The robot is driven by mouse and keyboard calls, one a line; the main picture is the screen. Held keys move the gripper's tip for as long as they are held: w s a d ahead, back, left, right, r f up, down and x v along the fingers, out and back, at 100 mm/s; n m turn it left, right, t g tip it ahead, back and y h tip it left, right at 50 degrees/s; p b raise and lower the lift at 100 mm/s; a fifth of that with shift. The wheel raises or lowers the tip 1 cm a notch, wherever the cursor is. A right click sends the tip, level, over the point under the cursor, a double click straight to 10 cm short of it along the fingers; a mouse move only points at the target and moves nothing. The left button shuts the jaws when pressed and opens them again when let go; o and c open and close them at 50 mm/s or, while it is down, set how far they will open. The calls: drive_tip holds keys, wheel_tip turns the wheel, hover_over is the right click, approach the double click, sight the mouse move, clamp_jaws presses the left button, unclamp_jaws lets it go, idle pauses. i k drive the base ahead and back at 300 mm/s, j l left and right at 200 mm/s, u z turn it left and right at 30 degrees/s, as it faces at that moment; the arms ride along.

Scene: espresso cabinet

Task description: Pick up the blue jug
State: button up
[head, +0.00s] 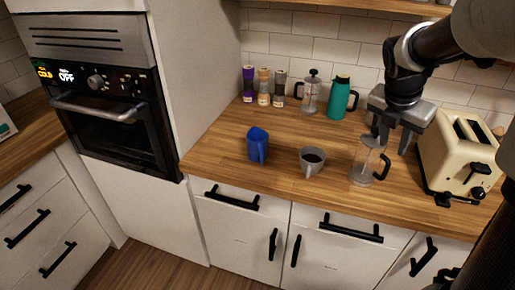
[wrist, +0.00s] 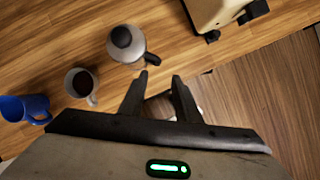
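The blue jug (head: 257,146) stands on the wooden counter, left of a white mug with dark contents (head: 312,161). The jug also shows at the left edge of the wrist view (wrist: 24,108), partly cut off. My gripper (head: 392,145) is above the counter at the right, behind or over the glass press and well to the right of the jug. In the wrist view its two fingers (wrist: 160,82) are apart with nothing held between them. The white mug (wrist: 80,84) lies between the jug and my gripper.
A glass press with a black handle (head: 363,160) stands close to my gripper; it shows in the wrist view (wrist: 126,44). A cream toaster (head: 447,160) is at the right. A teal flask (head: 340,98), another press (head: 310,95) and several small bottles (head: 264,88) line the wall.

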sight(256, 138)
drive_tip(key=i+j, duration=0.15)
drive_tip(key=j, duration=0.2)
drive_tip(key=i+j, duration=0.15)
drive_tip(key=j, duration=0.2)
drive_tip(key=i+j, duration=0.15)
drive_tip(key=j, duration=0.2)
drive_tip(key=i+j, duration=0.15)
drive_tip(key=j, duration=0.2)
